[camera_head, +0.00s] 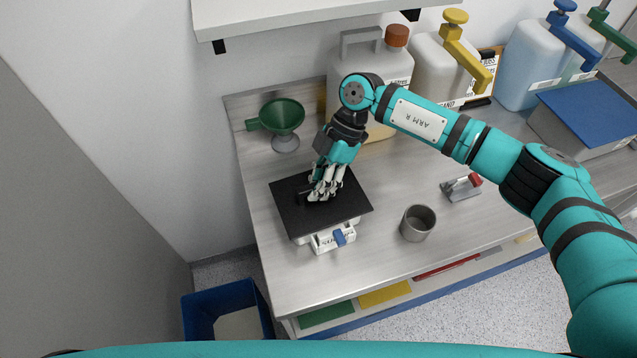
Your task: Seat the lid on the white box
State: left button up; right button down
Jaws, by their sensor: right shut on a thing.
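A flat black square lid (350,205) lies over the white box (334,239), near the left end of the steel bench. My right gripper (320,195) comes down from above and is shut on the lid's small black handle. My left gripper is not in view.
A grey metal cup (417,223) stands right of the box. A red-tipped clamp (463,187) lies farther right. A green funnel (281,118) and several large jugs stand behind. A blue bin (226,306) is on the floor. A white shelf (300,22) overhangs the back.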

jog(key=shift+f, duration=0.25)
jog(key=c, duration=1.2)
grip_release()
jog(key=shift+c, duration=0.2)
jog(key=shift+r, duration=0.1)
jog(key=v, duration=0.7)
jog(key=shift+r, duration=0.15)
